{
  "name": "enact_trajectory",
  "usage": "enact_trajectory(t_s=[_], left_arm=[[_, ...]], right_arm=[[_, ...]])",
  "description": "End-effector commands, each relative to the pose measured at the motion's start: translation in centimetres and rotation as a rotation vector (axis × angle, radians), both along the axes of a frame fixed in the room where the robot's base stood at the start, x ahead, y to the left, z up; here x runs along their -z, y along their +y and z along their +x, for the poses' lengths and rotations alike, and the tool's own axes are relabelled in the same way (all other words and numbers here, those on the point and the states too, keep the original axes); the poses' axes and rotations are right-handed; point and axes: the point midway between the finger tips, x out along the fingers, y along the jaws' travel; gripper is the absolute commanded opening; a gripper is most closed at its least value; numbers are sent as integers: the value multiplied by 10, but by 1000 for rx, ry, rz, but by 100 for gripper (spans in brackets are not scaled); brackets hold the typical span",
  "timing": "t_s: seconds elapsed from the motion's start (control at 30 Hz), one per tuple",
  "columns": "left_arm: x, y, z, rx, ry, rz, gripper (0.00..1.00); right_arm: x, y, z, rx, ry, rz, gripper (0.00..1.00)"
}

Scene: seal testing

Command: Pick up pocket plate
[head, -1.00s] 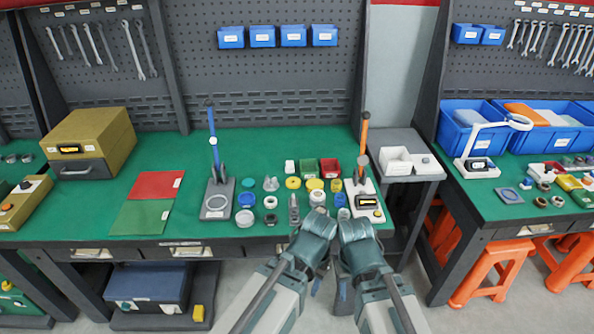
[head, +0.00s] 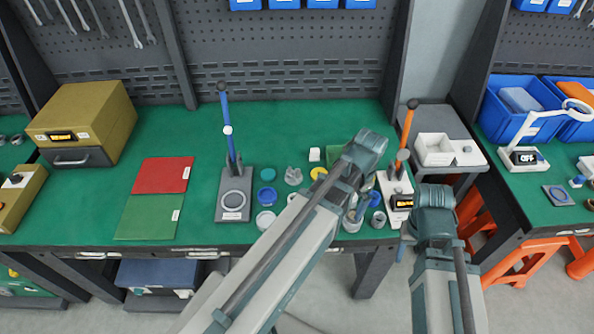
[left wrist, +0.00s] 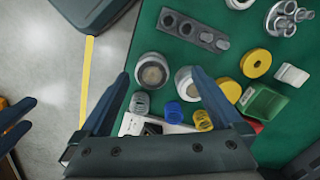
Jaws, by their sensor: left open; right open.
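A dark grey strip with a row of round pockets, which I take for the pocket plate (left wrist: 197,32), lies flat on the green mat in the left wrist view. In the head view my left arm hides it. My left gripper (left wrist: 156,73) is open, its fingers pointing toward two round cups (left wrist: 152,71), with the plate beyond the fingertips and to the right. In the head view the left gripper (head: 357,208) is over the front of the table, partly hidden. My right gripper (head: 405,242) is open, off the table's front edge, apart from the plate.
A blue-handled press (head: 233,205) stands left, an orange-handled one (head: 398,189) right. The mat's left middle holds red (head: 161,174) and green sheets.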

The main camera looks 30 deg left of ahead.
Motion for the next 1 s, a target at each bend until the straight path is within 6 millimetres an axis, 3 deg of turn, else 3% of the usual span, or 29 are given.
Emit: enact_trajectory(t_s=[0.03,0.2,0.3,0.43,0.6,0.83,1.0], left_arm=[[-14,29,27,39,2,-11,100],[-32,120,71,228,-1,-46,100],[-39,166,84,318,-6,-59,100],[-45,207,91,400,-12,-68,100],[-46,227,92,448,-16,-71,100],[-40,227,92,452,-17,-72,100],[-23,226,91,452,-17,-72,100]], right_arm=[[-14,0,0,0,0,0,50],[-32,0,0,0,0,0,50],[-40,0,0,0,0,0,50],[-45,0,0,0,0,0,50],[-47,0,0,0,0,0,50],[-41,0,0,0,0,0,50],[-23,0,0,0,0,0,50]])
